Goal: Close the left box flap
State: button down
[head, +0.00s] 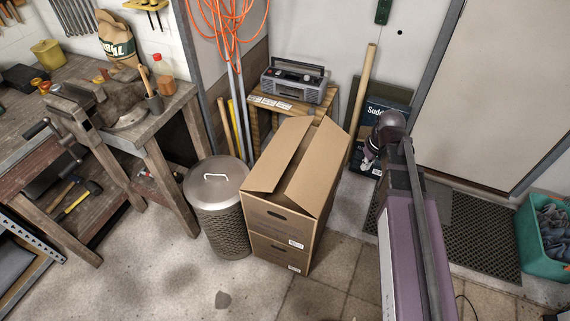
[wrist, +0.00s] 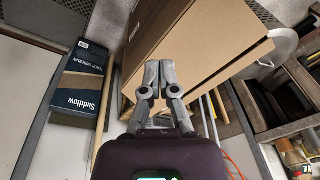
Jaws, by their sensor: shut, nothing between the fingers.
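A brown cardboard box (head: 280,218) stands upright on another box. Its left flap (head: 279,155) slants over the top from the left side, with its free edge apart from the right flap. The right flap (head: 321,167) also slants over the top, leaving a long gap between them. My gripper (head: 368,160) is to the right of the box in the head view, small and partly hidden by my arm. In the wrist view my gripper (wrist: 152,72) has its fingers together and empty, in front of the cardboard (wrist: 205,55); contact cannot be told.
A lidded metal bin (head: 218,205) stands close left of the boxes. A radio (head: 294,80) sits on a small wooden stand behind them. A dark Suddlow box (wrist: 78,88) and wooden poles stand near my gripper.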

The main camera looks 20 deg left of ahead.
jog(key=w+a+f+n+y+b, duration=0.1)
jog(key=w+a+n, duration=0.1)
jog(key=a, duration=0.7)
jog(key=w+a+f+n+y+b, duration=0.1)
jog(key=a+n, duration=0.3)
jog(key=a, duration=0.4)
jog(key=w+a+n+b, duration=0.1)
jog(key=w+a+n, duration=0.2)
jog(key=a, duration=0.6)
jog(key=shift+a+f+n+y, duration=0.3)
jog(key=shift+f+n+y, duration=0.1)
jog(key=shift+n, duration=0.2)
jog(key=shift+w+f+b, duration=0.1)
jog(key=shift+w+b, duration=0.05)
jog(key=shift+b, duration=0.15)
jog(key=b, duration=1)
send_over(282, 165)
notch_tip(282, 165, down, 10)
jog(key=shift+w+a+r, duration=0.1)
jog(key=shift+a+r, duration=0.05)
jog(key=shift+r, duration=0.05)
jog(key=shift+d+f+b, duration=0.45)
jog(key=shift+f+b, duration=0.25)
jog(key=shift+f, duration=0.1)
jog(key=shift+d+f+b, duration=0.4)
jog(key=shift+f+b, duration=0.25)
jog(key=shift+f, duration=0.15)
